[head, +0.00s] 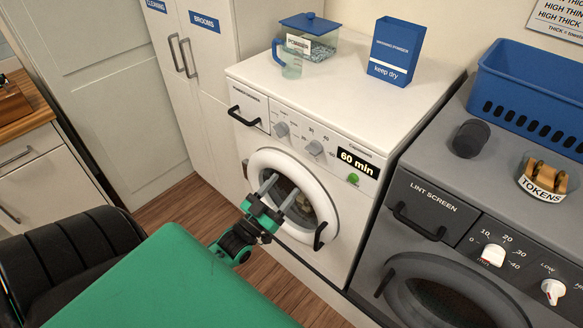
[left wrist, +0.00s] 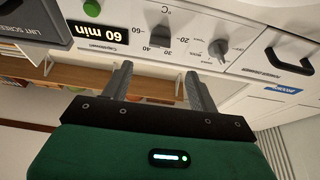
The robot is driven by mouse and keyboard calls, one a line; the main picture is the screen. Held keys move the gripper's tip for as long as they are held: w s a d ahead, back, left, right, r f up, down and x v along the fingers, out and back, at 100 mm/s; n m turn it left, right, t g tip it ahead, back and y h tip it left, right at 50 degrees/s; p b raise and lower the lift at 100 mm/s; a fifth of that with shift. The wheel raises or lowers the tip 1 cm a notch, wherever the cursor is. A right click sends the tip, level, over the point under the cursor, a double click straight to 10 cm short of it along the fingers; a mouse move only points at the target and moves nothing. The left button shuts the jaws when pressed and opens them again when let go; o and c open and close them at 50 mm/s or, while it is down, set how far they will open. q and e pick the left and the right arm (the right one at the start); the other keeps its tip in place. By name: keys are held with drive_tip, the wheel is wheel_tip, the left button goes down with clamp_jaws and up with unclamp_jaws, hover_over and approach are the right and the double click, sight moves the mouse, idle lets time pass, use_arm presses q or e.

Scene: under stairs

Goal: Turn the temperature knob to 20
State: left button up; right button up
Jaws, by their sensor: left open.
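The white washing machine (head: 330,125) has a grey temperature knob (head: 315,147) on its front panel, left of the 60 min display. Numbers surround the knob, which also shows in the left wrist view (left wrist: 160,36) with a °C mark near it. I cannot tell which number it points at. A second grey knob (head: 282,129) sits to its left in the head view. My left gripper (head: 285,183) is open and empty in front of the round door, below the panel. Its two fingers (left wrist: 158,72) are apart from the knob. My right gripper is not in view.
A grey dryer (head: 405,170) with white knobs (head: 493,255) stands at the right. A measuring jug (head: 290,62), a lidded container and a blue box (head: 395,52) stand on the washer.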

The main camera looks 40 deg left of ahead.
use_arm(q)
drive_tip(key=shift+v, duration=0.9)
drive_tip(key=shift+f, duration=0.1)
drive_tip(key=s+d+f+g, duration=0.1)
drive_tip(key=s+f+g, duration=0.15)
drive_tip(key=f, duration=0.85)
drive_tip(key=s+d+f+g+y, duration=0.15)
drive_tip(key=f+g, duration=0.25)
drive_tip(key=f, duration=0.8)
drive_tip(key=s+f+g, duration=0.3)
drive_tip(key=f, duration=0.8)
drive_tip(key=s+d+f+g, duration=0.4)
drive_tip(key=s+f+g, duration=0.2)
drive_tip(key=s+f, duration=0.75)
drive_tip(key=s+d+f+m+g, duration=0.1)
drive_tip(key=s+d+f+g, duration=0.1)
drive_tip(key=s, duration=0.7)
drive_tip(key=s+d+f+g, duration=0.2)
drive_tip(key=s+f+g, duration=0.2)
drive_tip(key=s+f, duration=0.3)
drive_tip(key=shift+s+f+m, duration=0.3)
drive_tip(key=shift+s+m, duration=0.1)
drive_tip(key=shift+s, duration=0.6)
drive_tip(key=shift+d, duration=0.1)
